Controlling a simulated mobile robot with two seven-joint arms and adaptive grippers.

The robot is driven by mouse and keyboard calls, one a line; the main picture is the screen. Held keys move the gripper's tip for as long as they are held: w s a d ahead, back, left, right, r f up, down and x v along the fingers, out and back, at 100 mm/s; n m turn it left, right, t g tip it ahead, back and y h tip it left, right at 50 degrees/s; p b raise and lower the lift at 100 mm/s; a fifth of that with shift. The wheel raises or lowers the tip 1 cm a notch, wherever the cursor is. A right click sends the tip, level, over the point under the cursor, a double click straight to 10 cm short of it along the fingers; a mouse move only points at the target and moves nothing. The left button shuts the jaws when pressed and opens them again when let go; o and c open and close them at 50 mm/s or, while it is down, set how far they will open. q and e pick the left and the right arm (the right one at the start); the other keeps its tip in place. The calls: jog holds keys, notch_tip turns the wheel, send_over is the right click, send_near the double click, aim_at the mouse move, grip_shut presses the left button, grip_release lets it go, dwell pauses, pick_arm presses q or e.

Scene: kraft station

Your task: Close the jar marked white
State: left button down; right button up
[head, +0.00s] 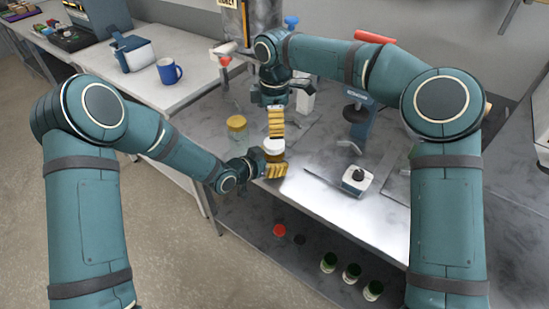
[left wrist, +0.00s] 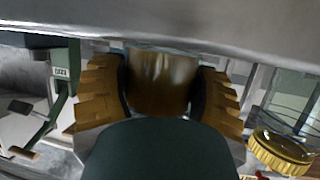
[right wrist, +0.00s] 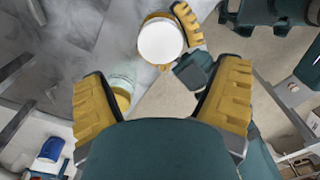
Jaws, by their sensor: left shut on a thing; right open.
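The amber jar with a white top (head: 274,146) is near the front edge of the grey table. My left gripper (head: 270,166) is shut on its body; the left wrist view shows the amber jar (left wrist: 161,82) between both fingers. In the right wrist view, a round white lid (right wrist: 160,41) covers the jar's top; I cannot tell how tightly it sits. My right gripper (head: 276,122) points down just above the jar, open and empty. Its spread fingers (right wrist: 162,100) show apart from the lid in the right wrist view.
A clear jar with a yellow lid (head: 237,124) stands just left of the held jar. A blue mug (head: 169,71) stands on the white table. A small scale-like device (head: 356,180) is to the right. Several green-topped jars (head: 351,272) stand on the lower shelf.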

aim_at(274, 142)
jog(key=shift+r+n, duration=0.3)
jog(key=shift+r, duration=0.05)
jog(key=shift+f, duration=4)
jog(key=c, duration=1.3)
jog(key=shift+m, duration=1.4)
